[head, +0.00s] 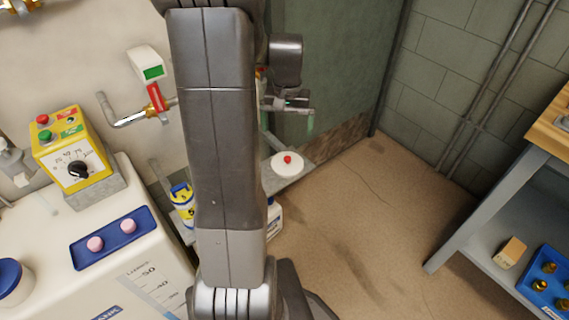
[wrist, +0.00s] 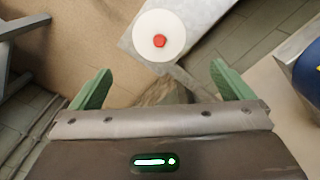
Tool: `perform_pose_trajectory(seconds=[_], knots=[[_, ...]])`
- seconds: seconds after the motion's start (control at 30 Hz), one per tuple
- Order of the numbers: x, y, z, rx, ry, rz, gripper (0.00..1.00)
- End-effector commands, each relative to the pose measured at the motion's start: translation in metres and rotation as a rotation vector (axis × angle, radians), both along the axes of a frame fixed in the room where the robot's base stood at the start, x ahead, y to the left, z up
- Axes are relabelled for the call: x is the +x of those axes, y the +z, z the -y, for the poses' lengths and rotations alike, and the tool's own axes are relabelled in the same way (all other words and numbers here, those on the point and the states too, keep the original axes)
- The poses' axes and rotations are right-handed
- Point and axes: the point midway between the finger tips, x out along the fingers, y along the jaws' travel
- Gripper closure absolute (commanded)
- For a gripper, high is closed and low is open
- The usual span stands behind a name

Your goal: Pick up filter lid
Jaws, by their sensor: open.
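The filter lid is a round white disc with a red knob at its centre. In the head view the lid (head: 279,168) lies flat on a grey ledge (head: 297,180), just right of my arm. In the wrist view the lid (wrist: 145,45) shows at the top centre on the grey slab (wrist: 193,30), beyond the fingertips. My gripper (wrist: 157,78) is open and empty, with its green fingers spread on either side below the lid in the picture. In the head view my gripper (head: 287,118) hangs above the ledge, partly hidden by my arm.
A white tank (head: 60,235) carries a yellow control box (head: 72,150) and a blue tray (head: 114,238) with two pink pieces. A yellow-and-blue container (head: 182,200) stands left of my arm. A shelf unit (head: 480,215) is at right. The brown floor (head: 350,235) between is clear.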

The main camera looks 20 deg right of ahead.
Motion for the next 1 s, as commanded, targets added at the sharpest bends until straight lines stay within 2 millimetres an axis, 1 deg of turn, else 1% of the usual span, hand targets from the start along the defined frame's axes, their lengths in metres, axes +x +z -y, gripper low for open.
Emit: perform_pose_trajectory(seconds=[0.2, 0.33, 0.43, 0.67, 0.77, 0.9, 1.0], knots=[[-0.001, -0.043, 0.000, 0.003, 0.000, -0.005, 0.00], [0.000, -0.066, 0.000, 0.002, 0.001, -0.004, 0.00], [0.000, -0.076, 0.000, 0.001, 0.001, -0.002, 0.00], [0.000, -0.089, 0.000, 0.001, 0.001, -0.003, 0.00], [0.001, -0.102, 0.002, 0.001, 0.001, -0.003, 0.00], [0.001, -0.124, 0.003, 0.002, 0.001, -0.004, 0.00], [0.002, -0.133, 0.003, 0.000, 0.001, -0.001, 0.00]])
